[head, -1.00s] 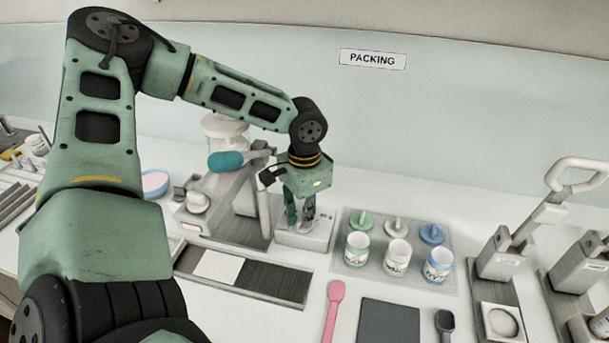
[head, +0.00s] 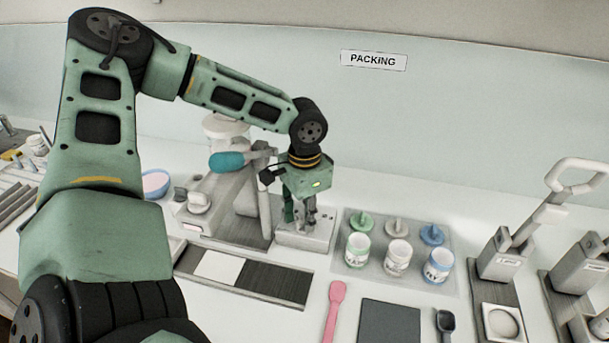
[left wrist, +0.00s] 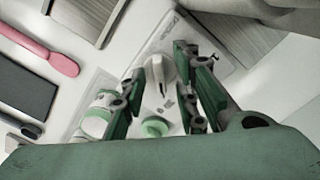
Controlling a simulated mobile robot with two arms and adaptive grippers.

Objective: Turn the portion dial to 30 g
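The portion dial is a pale pointed knob (left wrist: 158,75) on a light grey box, seen in the left wrist view. The same box (head: 318,240) shows in the head view, right of the mill, with the dial hidden behind my fingers. My left gripper (head: 301,222) points down over the box. In the left wrist view its two fingers (left wrist: 158,76) stand on either side of the knob, apart, with small gaps showing; I see no clear contact. The scale marks are too small to read. My right gripper is in neither view.
A tray (head: 445,284) with several jars and lids stands right of the box. A cream mill with a teal handle (head: 226,161) stands left of it. A pink spatula (head: 334,312), a dark mat (head: 389,322) and a dark scoop (head: 445,325) lie in front.

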